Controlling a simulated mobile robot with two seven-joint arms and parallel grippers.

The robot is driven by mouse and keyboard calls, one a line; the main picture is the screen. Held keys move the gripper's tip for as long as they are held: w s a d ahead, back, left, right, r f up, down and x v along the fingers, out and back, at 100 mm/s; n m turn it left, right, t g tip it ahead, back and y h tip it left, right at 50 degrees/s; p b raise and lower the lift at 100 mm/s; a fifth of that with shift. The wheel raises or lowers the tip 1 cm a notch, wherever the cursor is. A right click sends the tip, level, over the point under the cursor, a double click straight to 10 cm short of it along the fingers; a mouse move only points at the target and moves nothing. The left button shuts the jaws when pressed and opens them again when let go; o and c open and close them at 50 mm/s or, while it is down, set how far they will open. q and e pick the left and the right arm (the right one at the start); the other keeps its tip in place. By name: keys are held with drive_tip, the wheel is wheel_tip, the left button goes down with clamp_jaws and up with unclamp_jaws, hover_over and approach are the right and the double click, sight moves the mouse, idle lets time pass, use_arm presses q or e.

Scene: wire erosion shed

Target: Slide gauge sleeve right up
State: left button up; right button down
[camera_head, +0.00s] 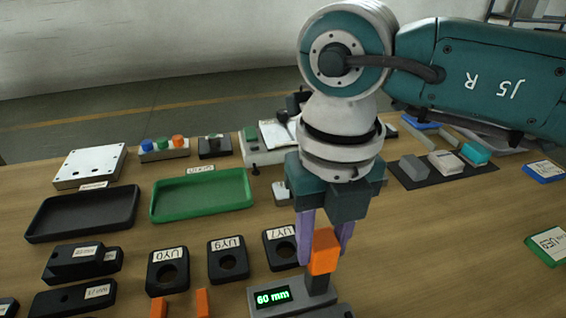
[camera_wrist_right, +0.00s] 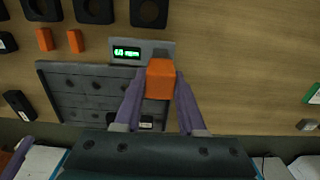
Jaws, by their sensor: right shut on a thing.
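The gauge sleeve (camera_head: 324,252) is an orange block on a dark post of the grey gauge base (camera_head: 292,306). A green display on the base reads 60 mm. My right gripper (camera_head: 325,250) points down with its purple fingers on both sides of the sleeve, shut on it. The right wrist view also shows the orange sleeve (camera_wrist_right: 160,79) between the fingertips, beside the lit display (camera_wrist_right: 127,52). The sleeve's sides are partly hidden by the fingers.
Black blocks with round holes (camera_head: 228,262) stand left of the gauge, with two small orange pieces (camera_head: 203,303) in front. A green tray (camera_head: 203,195) and a black tray (camera_head: 82,214) lie behind. The table right of the gauge (camera_head: 430,250) is mostly clear.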

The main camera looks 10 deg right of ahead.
sight(323, 239)
drive_tip(key=shift+r, duration=0.15)
wheel_tip(323, 239, up, 2)
drive_tip(key=shift+r+p, duration=0.25)
drive_tip(key=shift+p, duration=0.85)
drive_tip(key=shift+a+f, duration=0.1)
drive_tip(key=shift+c, duration=2.4)
unclamp_jaws()
wheel_tip(323, 239, up, 10)
drive_tip(key=shift+f, duration=0.1)
